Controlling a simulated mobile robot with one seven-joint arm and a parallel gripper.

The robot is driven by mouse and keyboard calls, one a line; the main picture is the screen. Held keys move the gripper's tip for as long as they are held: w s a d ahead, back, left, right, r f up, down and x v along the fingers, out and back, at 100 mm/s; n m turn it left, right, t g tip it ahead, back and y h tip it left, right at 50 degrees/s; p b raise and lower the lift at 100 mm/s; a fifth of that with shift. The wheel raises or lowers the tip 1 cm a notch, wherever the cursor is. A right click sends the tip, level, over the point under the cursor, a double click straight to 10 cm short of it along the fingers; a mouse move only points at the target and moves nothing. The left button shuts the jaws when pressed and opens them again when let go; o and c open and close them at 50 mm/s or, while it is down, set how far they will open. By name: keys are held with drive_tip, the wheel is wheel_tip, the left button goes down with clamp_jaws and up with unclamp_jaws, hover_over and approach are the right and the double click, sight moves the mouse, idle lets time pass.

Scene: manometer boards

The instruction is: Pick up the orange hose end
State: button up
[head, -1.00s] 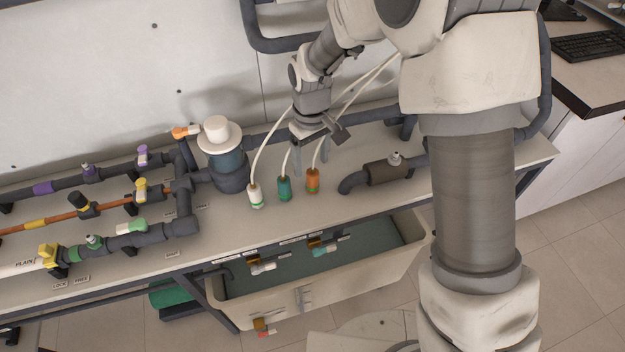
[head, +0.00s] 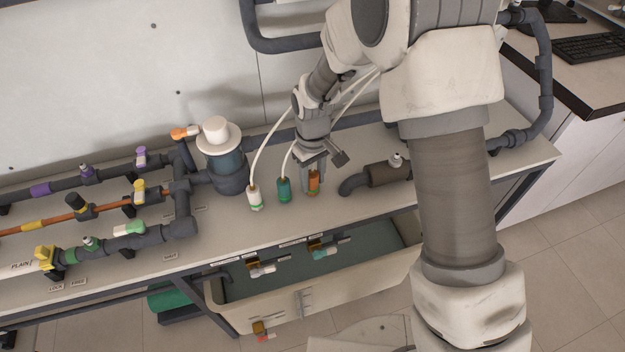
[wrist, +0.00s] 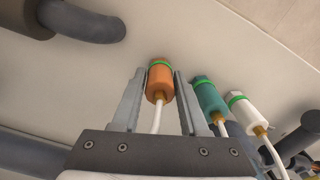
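The orange hose end (head: 314,182) stands on the bench top at the right of a row of three. My gripper (head: 312,186) is down over it, with a finger on either side. In the wrist view, the orange hose end (wrist: 160,80) sits between the two fingertips of my gripper (wrist: 160,76), with a narrow gap visible near the fingers. The fingers are apart. The teal hose end (head: 284,190) and the white hose end (head: 255,198) stand to the left in the head view. In the wrist view, the teal one (wrist: 208,97) is close beside one finger.
A dark pipe with a brown sleeve (head: 388,175) lies just right of the orange hose end. A white-capped dark vessel (head: 226,160) and valve pipes stand to the left. A trough (head: 340,285) hangs below the bench front edge.

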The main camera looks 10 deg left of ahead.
clamp_jaws()
drive_tip(key=shift+r, duration=0.1)
